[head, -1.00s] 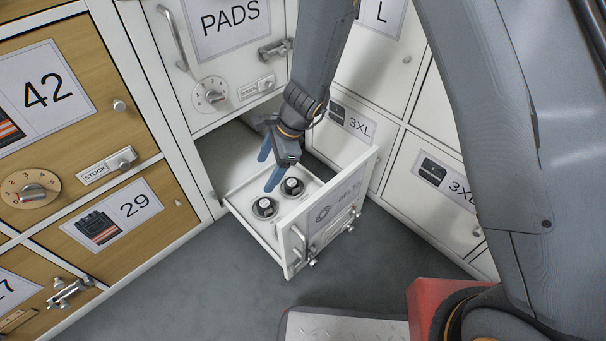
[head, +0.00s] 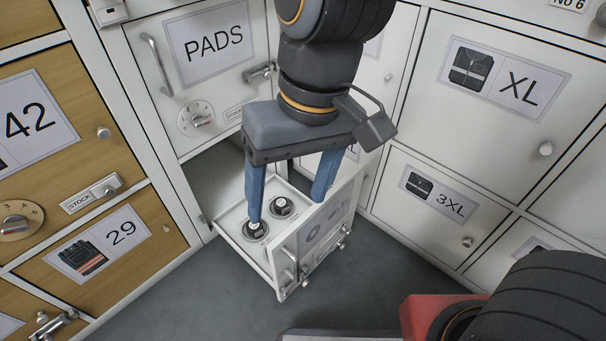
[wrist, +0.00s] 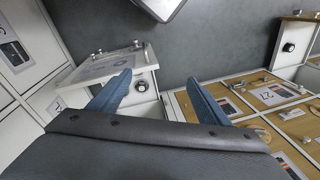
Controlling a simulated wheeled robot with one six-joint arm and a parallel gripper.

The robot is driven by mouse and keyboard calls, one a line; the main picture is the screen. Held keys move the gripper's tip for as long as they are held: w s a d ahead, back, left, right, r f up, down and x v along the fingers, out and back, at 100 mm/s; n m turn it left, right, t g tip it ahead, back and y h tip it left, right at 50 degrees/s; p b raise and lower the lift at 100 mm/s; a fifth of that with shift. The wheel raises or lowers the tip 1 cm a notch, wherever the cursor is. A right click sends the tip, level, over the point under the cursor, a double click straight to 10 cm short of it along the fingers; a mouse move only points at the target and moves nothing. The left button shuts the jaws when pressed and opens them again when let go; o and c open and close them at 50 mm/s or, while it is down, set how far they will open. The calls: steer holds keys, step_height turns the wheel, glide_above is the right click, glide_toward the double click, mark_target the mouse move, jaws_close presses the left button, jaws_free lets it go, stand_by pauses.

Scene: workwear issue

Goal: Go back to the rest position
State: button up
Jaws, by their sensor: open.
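My gripper (head: 289,203) is open, with its two blue fingers spread and pointing down. In the head view it appears in front of the open drawer (head: 241,253), one fingertip overlapping a black round item with a white top (head: 256,231). I cannot tell from this view whether they touch. A second such item (head: 281,207) stands behind it in the drawer.
The PADS door (head: 213,80) is above the drawer. Wooden fronts, including the 29 drawer (head: 105,245), are on the left. White XL (head: 500,85) and 3XL (head: 436,200) doors are on the right. Grey floor (head: 215,300) is clear in front.

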steer(key=shift+s+d+r+n, duration=0.15)
steer(key=shift+s+d+n, duration=0.15)
steer(key=shift+d, duration=0.15)
steer(key=shift+s+d+r+n, duration=0.1)
steer(key=shift+s+d+n, duration=0.2)
steer(key=shift+d, duration=0.15)
steer(key=shift+r, duration=0.1)
steer(key=d+r+m+p, duration=0.2)
steer(key=d+r+p, duration=0.5)
steer(key=r+p, duration=0.3)
steer(key=d+r+m+h+p, duration=0.1)
steer(key=d+r+p, duration=0.6)
steer(key=p, duration=0.9)
steer(key=d+r+m+h+p, duration=0.1)
steer(key=d+r+m+p, duration=0.3)
steer(key=r+p, duration=0.9)
steer(key=d, duration=0.2)
steer(key=shift+d+r+p, duration=0.15)
steer(key=shift+d+p, duration=0.15)
steer(key=shift+d, duration=0.1)
